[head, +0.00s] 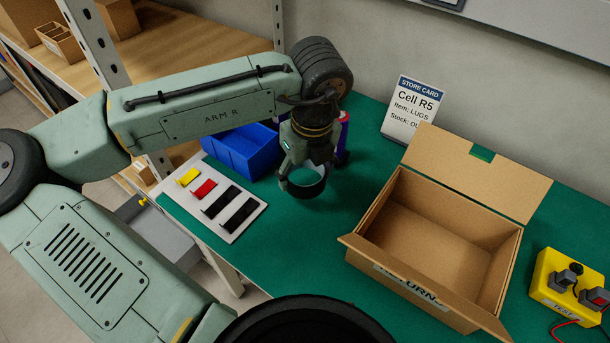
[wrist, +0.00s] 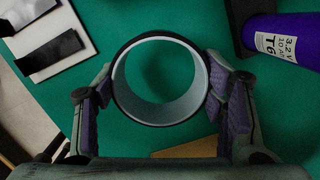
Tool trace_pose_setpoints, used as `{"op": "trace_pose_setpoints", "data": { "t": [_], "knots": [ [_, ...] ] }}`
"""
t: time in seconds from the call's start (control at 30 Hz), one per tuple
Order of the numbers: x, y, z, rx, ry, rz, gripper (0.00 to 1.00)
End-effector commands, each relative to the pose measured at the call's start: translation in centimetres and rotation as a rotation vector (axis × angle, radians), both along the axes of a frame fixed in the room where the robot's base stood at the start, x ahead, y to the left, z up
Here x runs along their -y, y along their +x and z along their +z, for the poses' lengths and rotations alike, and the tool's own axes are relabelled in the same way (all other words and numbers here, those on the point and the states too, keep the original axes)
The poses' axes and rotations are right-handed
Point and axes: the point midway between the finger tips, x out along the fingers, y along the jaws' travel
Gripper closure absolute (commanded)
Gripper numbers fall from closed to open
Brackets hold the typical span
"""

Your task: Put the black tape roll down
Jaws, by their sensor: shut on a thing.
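The black tape roll (head: 306,191) is a black ring with a pale inside, held below my gripper (head: 304,172) in the head view. In the wrist view, the tape roll (wrist: 118,97) sits between the two purple-padded fingers of my gripper (wrist: 160,98), which are shut on its outer sides. Green mat shows through the hole of the ring. The roll is over the green tabletop (head: 330,235); I cannot tell whether its lower edge touches the mat.
A white board (head: 225,233) with yellow, red and black pieces lies left. A blue bin (head: 235,150) stands behind, and a purple cylinder (wrist: 290,38) stands close by. An open cardboard box (head: 440,220) is right, before a store card (head: 408,108). A yellow control box (head: 565,280) is far right.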

Motion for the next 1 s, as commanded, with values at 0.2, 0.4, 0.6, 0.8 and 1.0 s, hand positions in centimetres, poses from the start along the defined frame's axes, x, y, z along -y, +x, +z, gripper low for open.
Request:
{"op": "trace_pose_setpoints", "data": {
  "t": [0.2,0.4,0.6,0.8,1.0],
  "knots": [
    [0.1,0.2,-2.0,-0.002,0.002,0.000,0.68],
    [0.1,0.2,-3.6,-0.001,-0.001,0.000,0.68],
    [0.1,0.2,-3.6,0.000,-0.001,0.000,0.68],
    [0.1,0.3,-3.9,0.001,-0.001,0.000,0.33],
    [0.1,0.3,-3.9,0.001,-0.001,0.000,0.20]
  ]
}}
